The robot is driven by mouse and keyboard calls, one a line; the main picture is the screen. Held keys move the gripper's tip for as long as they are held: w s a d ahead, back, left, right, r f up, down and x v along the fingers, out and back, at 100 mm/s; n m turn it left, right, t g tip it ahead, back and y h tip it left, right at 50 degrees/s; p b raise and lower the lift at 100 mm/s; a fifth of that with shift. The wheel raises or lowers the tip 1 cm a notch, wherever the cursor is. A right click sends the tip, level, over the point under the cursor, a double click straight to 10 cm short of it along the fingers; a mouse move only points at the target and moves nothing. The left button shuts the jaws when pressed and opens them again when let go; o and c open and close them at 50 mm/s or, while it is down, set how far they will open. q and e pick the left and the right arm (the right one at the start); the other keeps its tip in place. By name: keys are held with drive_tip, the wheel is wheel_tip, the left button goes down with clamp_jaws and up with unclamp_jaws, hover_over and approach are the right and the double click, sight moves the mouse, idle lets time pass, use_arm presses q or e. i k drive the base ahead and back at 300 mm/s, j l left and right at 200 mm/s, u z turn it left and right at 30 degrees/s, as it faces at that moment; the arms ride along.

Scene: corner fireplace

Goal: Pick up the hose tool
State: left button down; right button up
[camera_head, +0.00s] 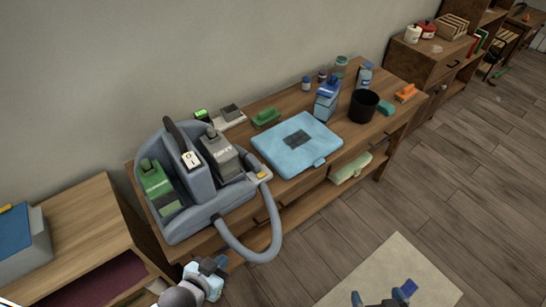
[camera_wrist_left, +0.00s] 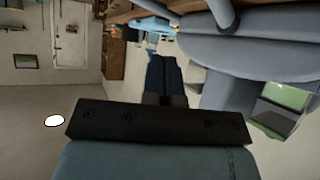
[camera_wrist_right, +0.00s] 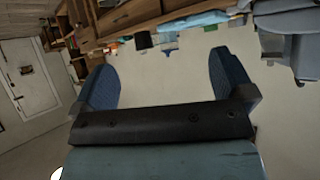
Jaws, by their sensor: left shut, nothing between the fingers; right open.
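The grey-blue cleaning machine (camera_head: 190,215) stands on the left end of the wooden table, holding a green-labelled tank and a grey tank. Its hose (camera_head: 265,245) loops down over the table's front edge and back up. The hose tool (camera_head: 258,178), with a small yellow part, rests at the machine's right side. My left gripper (camera_head: 221,262) is shut and empty, below and in front of the machine. In the left wrist view its blue fingers (camera_wrist_left: 162,75) are together, left of the machine (camera_wrist_left: 255,52). My right gripper (camera_head: 384,297) is open and empty over the floor, away from the table.
A wooden cabinet (camera_head: 80,225) stands at left. A beige mat (camera_head: 395,272) lies on otherwise open floor.

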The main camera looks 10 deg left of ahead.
sight(254, 165)
drive_tip(key=i+u, duration=0.1)
drive_tip(key=u, duration=0.3)
drive_tip(key=l+u, duration=0.15)
drive_tip(key=u, duration=0.2)
drive_tip(key=i+l+u, duration=0.1)
drive_tip(key=u, duration=0.3)
drive_tip(key=i+l+u, duration=0.15)
drive_tip(key=l+u, duration=0.15)
drive_tip(key=l, duration=0.2)
drive_tip(key=l+u, duration=0.3)
drive_tip(key=l, duration=0.25)
drive_tip(key=i+l, duration=0.1)
drive_tip(key=l, duration=0.6)
drive_tip(key=i+l+u, duration=0.1)
drive_tip(key=l, duration=1.25)
drive_tip(key=i+u, duration=0.05)
drive_tip(key=i, duration=0.05)
